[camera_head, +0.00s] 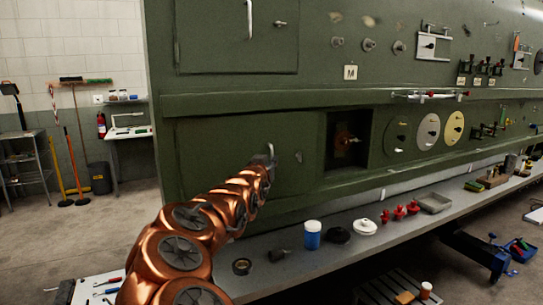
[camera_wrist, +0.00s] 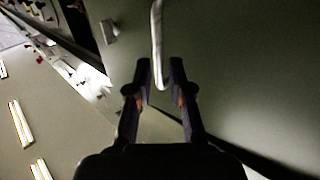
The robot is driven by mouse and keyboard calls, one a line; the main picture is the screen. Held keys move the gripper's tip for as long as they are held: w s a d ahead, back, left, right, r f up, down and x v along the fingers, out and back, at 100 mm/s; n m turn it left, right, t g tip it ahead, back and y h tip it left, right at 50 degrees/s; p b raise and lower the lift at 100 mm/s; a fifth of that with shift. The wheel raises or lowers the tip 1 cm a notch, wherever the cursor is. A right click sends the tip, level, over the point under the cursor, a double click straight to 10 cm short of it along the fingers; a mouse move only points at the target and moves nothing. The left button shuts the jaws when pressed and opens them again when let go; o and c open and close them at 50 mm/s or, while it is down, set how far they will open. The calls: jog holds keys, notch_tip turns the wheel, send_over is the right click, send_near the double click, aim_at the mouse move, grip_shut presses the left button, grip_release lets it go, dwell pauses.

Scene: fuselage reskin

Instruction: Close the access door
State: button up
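The green access door (camera_head: 225,140) is a lower panel of the fuselage wall, with a small latch (camera_head: 299,158). I cannot tell whether it stands slightly out from the wall. My gripper (camera_head: 269,156) is at the door's face, at the end of my copper arm. In the wrist view my gripper (camera_wrist: 160,70) is open, its two dark fingers apart. A pale metal handle (camera_wrist: 157,35) on the door runs down between the fingertips, with small gaps visible on both sides. The latch (camera_wrist: 110,30) shows to the left of the handle. Much of the door's lower left is hidden by my arm.
A dark square opening (camera_head: 348,138) lies right of the door. An upper panel (camera_head: 225,50) has its own handle (camera_head: 249,18). A grey shelf (camera_head: 300,258) below holds a blue jar (camera_head: 312,235), red pieces and other parts.

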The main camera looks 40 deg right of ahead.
jog(key=shift+p+x, duration=0.55)
jog(key=shift+x, duration=1)
jog(key=shift+c, duration=0.4)
grip_shut()
